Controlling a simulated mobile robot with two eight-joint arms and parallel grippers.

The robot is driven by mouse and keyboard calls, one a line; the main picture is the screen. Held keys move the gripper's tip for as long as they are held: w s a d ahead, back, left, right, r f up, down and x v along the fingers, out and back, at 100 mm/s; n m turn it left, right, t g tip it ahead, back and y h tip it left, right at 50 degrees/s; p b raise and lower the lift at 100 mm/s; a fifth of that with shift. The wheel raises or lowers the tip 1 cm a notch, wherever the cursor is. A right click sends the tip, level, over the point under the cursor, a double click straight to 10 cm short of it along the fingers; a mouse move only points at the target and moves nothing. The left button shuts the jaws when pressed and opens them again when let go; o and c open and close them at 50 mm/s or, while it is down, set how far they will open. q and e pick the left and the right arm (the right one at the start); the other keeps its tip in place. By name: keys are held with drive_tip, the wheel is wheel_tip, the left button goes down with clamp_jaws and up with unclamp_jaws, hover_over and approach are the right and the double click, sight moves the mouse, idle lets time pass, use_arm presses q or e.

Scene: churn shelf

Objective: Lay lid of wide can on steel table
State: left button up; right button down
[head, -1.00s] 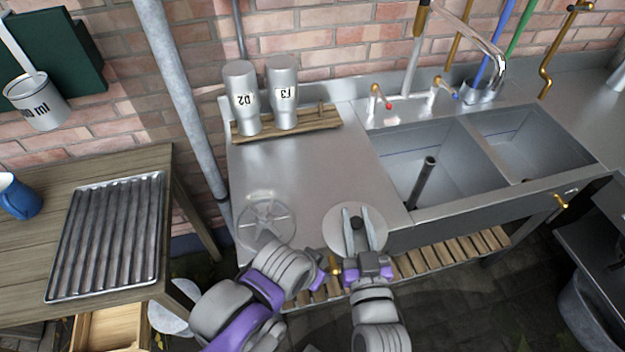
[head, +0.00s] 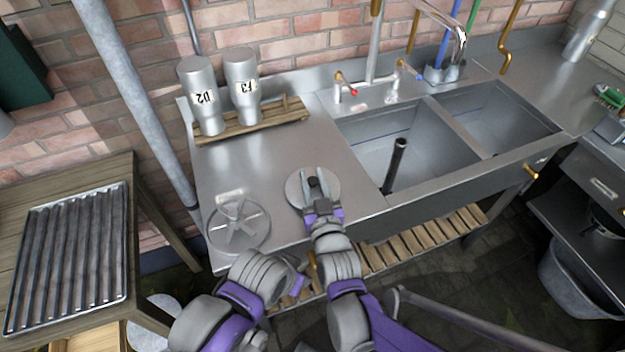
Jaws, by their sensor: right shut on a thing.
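The lid (head: 297,190) is a round grey disc with a dark knob (head: 314,187). My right gripper (head: 313,185) is shut on the knob, with one finger on each side. The lid is over the front part of the steel table (head: 290,150), left of the sinks; I cannot tell whether it touches the top. My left gripper (head: 297,283) is low at the table's front edge, mostly turned away; its fingers are not clear. The wide can is not identifiable here.
A spoked metal disc (head: 238,226) lies on the table left of the lid. Two labelled steel bottles (head: 203,98) (head: 242,88) stand on a wooden rack (head: 285,111) at the back. Sinks (head: 384,150) open to the right. The tabletop between rack and lid is clear.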

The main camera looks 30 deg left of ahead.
drive_tip(key=shift+w+a+f, duration=0.1)
drive_tip(key=shift+w+f, duration=0.05)
drive_tip(key=shift+f, duration=0.05)
drive_tip(key=shift+f, duration=0.15)
drive_tip(key=c, duration=0.6)
unclamp_jaws()
